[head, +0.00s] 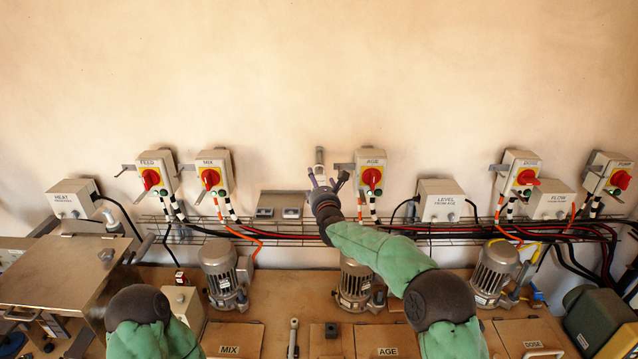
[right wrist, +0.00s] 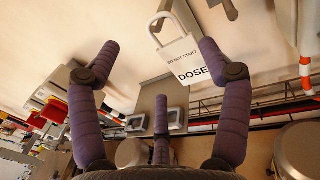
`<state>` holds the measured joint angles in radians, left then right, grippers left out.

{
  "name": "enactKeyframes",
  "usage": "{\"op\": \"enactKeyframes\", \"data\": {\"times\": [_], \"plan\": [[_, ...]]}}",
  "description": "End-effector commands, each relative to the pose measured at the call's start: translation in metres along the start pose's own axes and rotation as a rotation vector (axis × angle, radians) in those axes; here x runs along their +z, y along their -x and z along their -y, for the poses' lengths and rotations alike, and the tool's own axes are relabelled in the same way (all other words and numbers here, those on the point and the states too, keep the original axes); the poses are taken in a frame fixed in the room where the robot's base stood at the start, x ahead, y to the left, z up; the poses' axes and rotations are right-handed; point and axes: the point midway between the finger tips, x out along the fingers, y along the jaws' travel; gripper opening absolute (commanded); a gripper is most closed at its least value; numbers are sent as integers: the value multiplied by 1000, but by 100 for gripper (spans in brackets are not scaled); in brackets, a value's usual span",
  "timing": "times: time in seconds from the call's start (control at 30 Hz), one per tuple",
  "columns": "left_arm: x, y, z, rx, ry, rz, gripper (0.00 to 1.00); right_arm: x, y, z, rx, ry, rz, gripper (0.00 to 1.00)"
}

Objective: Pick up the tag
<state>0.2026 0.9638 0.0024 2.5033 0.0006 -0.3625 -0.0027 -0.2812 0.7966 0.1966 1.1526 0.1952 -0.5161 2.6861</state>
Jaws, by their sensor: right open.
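The tag (right wrist: 188,60) is a white padlock-shaped piece with a pale shackle, lettered "DO NOT START DOSE". In the right wrist view it is at the upper middle, beside the tip of the right-hand finger, which overlaps its edge. I cannot tell whether they touch. My right gripper (right wrist: 158,62) is open, its purple fingers spread with nothing held between them. In the head view the right gripper (head: 325,182) is up at the wall, left of the AGE switch (head: 371,172). My left arm shows at the lower left, but its gripper is not visible.
A grey plate with two framed recesses (head: 283,204) is on the wall left of the right gripper. A wire cable tray (head: 290,231) with black and red cables runs below. Motors, including one (head: 355,285), stand on the bench. The wall above is clear.

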Motion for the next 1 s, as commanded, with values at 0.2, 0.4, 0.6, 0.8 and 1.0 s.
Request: {"op": "enactKeyframes", "data": {"times": [0.2, 0.4, 0.6, 0.8, 1.0], "plan": [[0, 11, -4, 0, 0, 0, 40, 2, -18, 4, -1, 0, -1, 78], [1, 19, -7, 0, 0, 0, 40, 2, -37, 7, 0, 0, 0, 78], [1, 23, -8, 0, 0, 0, 40, 1, -48, 7, 0, 0, 0, 78], [1, 24, -8, 0, 0, 0, 40, 0, -50, 7, 0, 0, 0, 78], [1, 23, -8, 0, 0, 0, 40, 0, -50, 7, 0, 0, 0, 58]]}}
